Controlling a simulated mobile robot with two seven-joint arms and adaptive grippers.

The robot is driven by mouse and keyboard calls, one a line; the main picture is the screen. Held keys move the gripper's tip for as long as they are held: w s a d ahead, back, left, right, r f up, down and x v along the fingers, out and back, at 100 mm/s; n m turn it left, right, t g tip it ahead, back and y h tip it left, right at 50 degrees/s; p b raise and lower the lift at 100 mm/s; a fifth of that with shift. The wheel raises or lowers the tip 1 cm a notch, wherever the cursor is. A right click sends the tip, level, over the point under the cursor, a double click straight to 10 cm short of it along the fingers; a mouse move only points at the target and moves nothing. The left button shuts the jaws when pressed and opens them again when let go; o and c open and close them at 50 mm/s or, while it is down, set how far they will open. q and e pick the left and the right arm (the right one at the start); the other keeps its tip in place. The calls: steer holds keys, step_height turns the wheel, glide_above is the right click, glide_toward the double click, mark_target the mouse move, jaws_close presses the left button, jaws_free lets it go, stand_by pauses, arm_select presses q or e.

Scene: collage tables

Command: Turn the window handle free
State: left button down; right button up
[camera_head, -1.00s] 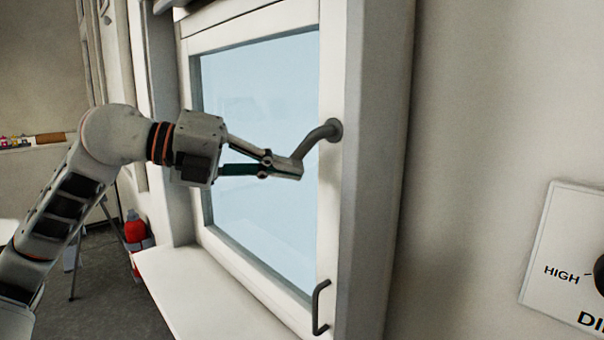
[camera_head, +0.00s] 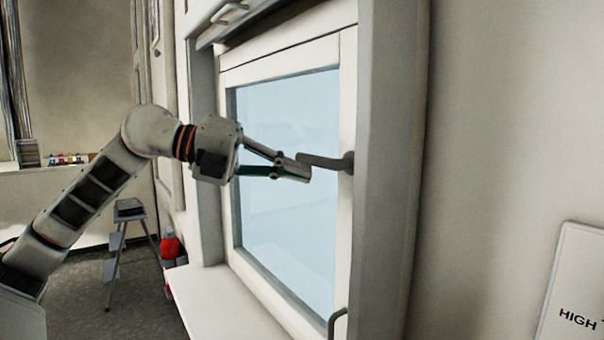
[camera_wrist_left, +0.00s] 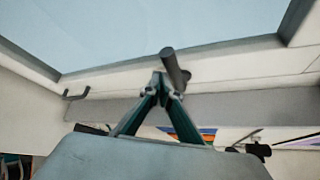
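The dark grey window handle (camera_head: 326,161) sits on the right side of the white window frame (camera_head: 347,100) and lies about level, its free end pointing left. My left gripper (camera_head: 305,174) is in front of the glass, fingertips together just under that free end; they look to be touching it. In the left wrist view the fingers (camera_wrist_left: 160,78) meet in a point beside the round handle bar (camera_wrist_left: 173,66), with nothing seen between them. The right gripper is not in view.
A grey pull bar (camera_head: 337,322) is low on the frame. The white sill (camera_head: 215,305) below the window looks clear. A step stool (camera_head: 128,212) and a red bottle (camera_head: 170,246) stand at the left. A HIGH-marked panel (camera_head: 575,290) is on the right wall.

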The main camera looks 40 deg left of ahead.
arm_select(q)
steer(key=shift+w+a+r+t, duration=0.1)
steer(key=shift+a+r+t, duration=0.2)
steer(key=shift+r, duration=0.5)
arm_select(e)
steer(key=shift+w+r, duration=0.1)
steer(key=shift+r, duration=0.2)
arm_select(q)
step_height(320, 180, down, 5)
steer(key=b, duration=0.3)
steer(key=s+a+r+b, duration=0.2)
steer(key=s+r+b, duration=0.2)
steer(key=s, duration=0.5)
steer(key=shift+a+r, duration=0.3)
steer(key=shift+r, duration=0.1)
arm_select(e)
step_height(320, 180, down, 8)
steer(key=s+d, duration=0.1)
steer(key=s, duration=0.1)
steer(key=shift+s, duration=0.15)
